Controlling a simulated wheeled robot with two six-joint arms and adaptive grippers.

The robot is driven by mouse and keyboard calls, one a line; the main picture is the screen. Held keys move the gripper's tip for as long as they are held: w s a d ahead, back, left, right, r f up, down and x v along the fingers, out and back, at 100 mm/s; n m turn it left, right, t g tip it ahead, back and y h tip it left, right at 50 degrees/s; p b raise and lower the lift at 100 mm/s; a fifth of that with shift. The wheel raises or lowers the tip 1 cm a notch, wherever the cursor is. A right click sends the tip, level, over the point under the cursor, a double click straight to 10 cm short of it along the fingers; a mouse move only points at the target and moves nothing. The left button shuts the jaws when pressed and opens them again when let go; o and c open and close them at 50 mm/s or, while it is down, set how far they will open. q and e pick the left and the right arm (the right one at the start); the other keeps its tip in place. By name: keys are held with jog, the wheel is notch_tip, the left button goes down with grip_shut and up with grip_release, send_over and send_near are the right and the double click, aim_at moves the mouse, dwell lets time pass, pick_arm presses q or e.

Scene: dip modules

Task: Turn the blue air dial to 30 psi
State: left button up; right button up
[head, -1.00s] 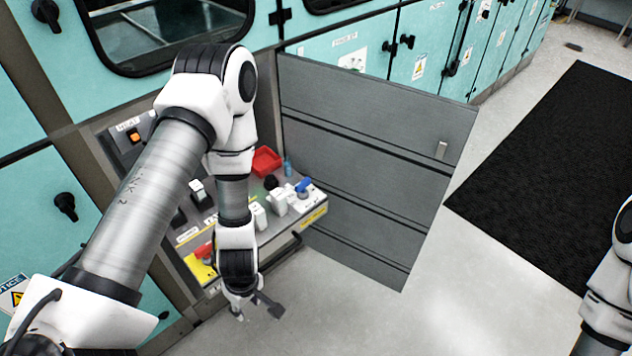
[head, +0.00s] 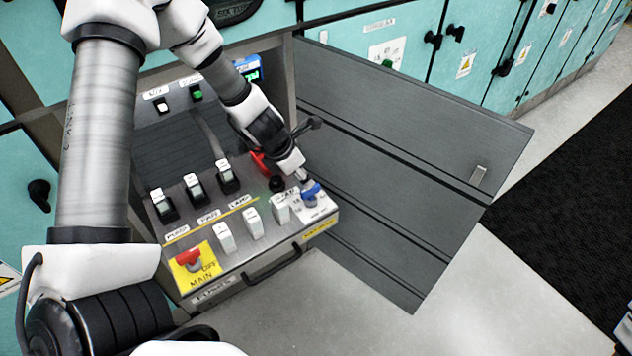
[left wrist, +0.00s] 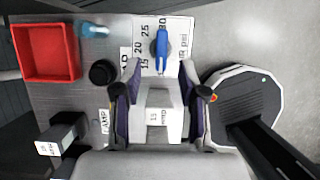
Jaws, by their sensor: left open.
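The blue air dial (head: 312,192) sits on a white scale plate at the right end of the sloping panel. In the left wrist view the blue dial (left wrist: 160,48) has a long handle running up and down the picture, by the numbers 20 and 25. The other markings are partly covered, and I cannot tell its exact setting. My left gripper (head: 300,176) is just above the dial. In the left wrist view its two fingers (left wrist: 160,78) are apart, with the dial just ahead of and between their tips. My right gripper is out of view.
White switches (head: 253,223) stand left of the dial, one showing between the fingers in the wrist view. A black knob (left wrist: 102,72) and red tray (left wrist: 45,52) are close by. A red main switch (head: 188,257) is at the panel's left. An open grey door (head: 400,150) stands right.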

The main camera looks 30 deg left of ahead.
aim_at(304, 192)
pick_arm(q)
jog(key=f+b, duration=0.3)
jog(key=shift+d+f, duration=0.3)
jog(key=shift+f, duration=0.1)
jog(key=shift+w+d+f+b, duration=0.15)
jog(key=shift+w+f+b, duration=0.7)
jog(key=shift+w+f, duration=0.3)
jog(key=shift+s+r, duration=0.25)
jog(key=shift+s, duration=0.1)
jog(key=shift+f, duration=0.1)
grip_shut()
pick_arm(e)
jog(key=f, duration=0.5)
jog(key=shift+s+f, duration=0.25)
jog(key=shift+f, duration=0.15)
pick_arm(q)
jog(key=shift+p, duration=0.3)
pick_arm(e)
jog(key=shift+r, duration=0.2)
